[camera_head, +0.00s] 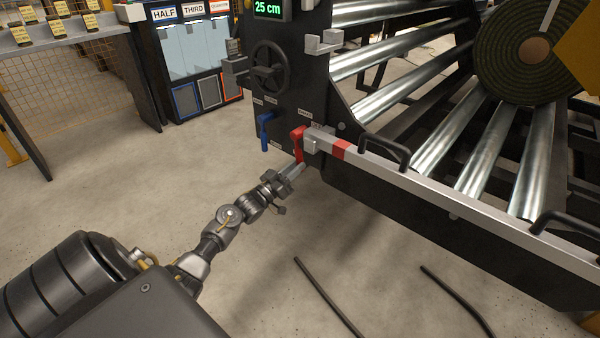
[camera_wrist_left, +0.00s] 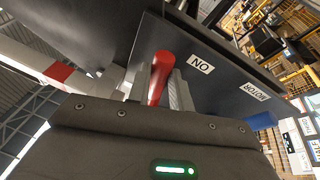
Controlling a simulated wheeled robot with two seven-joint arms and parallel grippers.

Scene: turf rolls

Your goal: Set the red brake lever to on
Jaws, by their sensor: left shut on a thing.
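The red brake lever (camera_head: 298,142) is on the dark side panel of the roller machine, right of a blue lever (camera_head: 265,132). My left gripper (camera_head: 297,168) is at the lower end of the red lever. In the left wrist view the red lever (camera_wrist_left: 160,75) stands between the two fingers of my left gripper (camera_wrist_left: 158,88), which is shut on it. An "ON" label (camera_wrist_left: 200,64) is on the panel beside it. The blue lever also shows in the wrist view (camera_wrist_left: 262,121). My right gripper is not in view.
A black handwheel (camera_head: 269,67) and a display reading 25 cm (camera_head: 270,8) are above the levers. A pale bar with a red band (camera_head: 341,149) runs right from the panel. Metal rollers carry a turf roll (camera_head: 530,50). Open floor (camera_head: 150,190) lies left.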

